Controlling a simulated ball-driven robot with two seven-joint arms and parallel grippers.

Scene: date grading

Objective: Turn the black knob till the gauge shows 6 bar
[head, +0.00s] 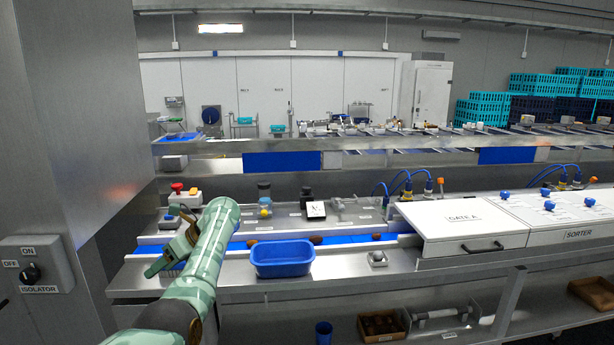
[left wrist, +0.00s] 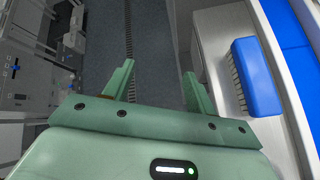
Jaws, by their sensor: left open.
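A black knob (head: 306,193) stands on the steel deck behind the blue belt, just behind a small white-faced box (head: 316,209). This box may be the gauge; its dark marks are too small to read. My left gripper (head: 154,270) is at the left end of the belt, well left of the knob and nearer to me. In the left wrist view its two green fingers (left wrist: 158,70) are apart with nothing between them. The knob does not show in that view. My right gripper is not in view.
A blue tray (head: 283,273) stands in front of the belt. A red stop button (head: 177,187) is behind my gripper; a jar (head: 264,210) stands left of the knob. A blue-backed brush (left wrist: 258,77) shows beside my fingers. An isolator box (head: 42,262) is at far left.

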